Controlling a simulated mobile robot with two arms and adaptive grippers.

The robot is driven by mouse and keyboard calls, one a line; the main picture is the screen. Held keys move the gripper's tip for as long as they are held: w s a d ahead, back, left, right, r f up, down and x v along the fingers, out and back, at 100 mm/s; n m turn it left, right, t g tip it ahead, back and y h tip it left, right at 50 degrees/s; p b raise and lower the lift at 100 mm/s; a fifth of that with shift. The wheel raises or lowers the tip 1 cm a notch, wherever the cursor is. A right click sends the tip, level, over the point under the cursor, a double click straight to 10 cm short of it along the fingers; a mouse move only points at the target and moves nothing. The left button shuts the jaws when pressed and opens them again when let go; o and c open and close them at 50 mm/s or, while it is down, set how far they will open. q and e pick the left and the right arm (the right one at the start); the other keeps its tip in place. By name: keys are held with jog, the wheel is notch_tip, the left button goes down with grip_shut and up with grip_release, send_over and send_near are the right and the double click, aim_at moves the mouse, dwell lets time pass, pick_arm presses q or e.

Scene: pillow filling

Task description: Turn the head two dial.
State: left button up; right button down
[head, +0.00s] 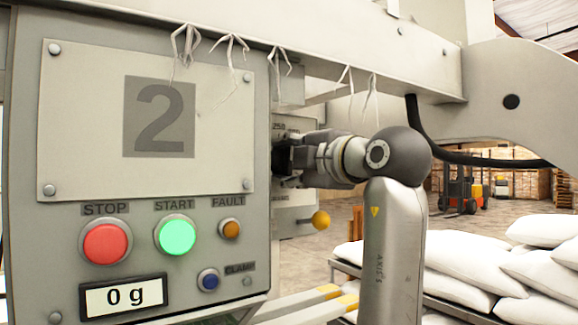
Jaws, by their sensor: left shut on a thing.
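The head two panel (221,165) fills the left of the head view, with a large dark "2" on its plate. My left gripper (288,158) is at the right side of this box, pointing left, with its fingers against or just behind the panel's edge. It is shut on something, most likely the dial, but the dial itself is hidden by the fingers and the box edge. The display (123,297) reads "0 g". The start button (176,235) glows green. My right gripper is not in view.
A red stop button (105,243), an orange fault lamp (230,229) and a blue clamp button (208,280) sit on the panel. A yellow-knobbed lever (320,220) stands near my wrist. White sacks (480,275) are stacked at the right. A forklift (460,190) stands far back.

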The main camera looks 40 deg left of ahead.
pick_arm(q)
jog(key=shift+f+n, duration=0.15)
jog(key=shift+n, duration=0.35)
jog(key=o, duration=1)
jog(key=shift+o, duration=0.2)
jog(key=shift+s+d, duration=0.1)
jog(key=shift+d, duration=0.1)
jog(key=v, duration=1.1)
jog(key=shift+d, duration=0.35)
jog(key=shift+s, duration=0.1)
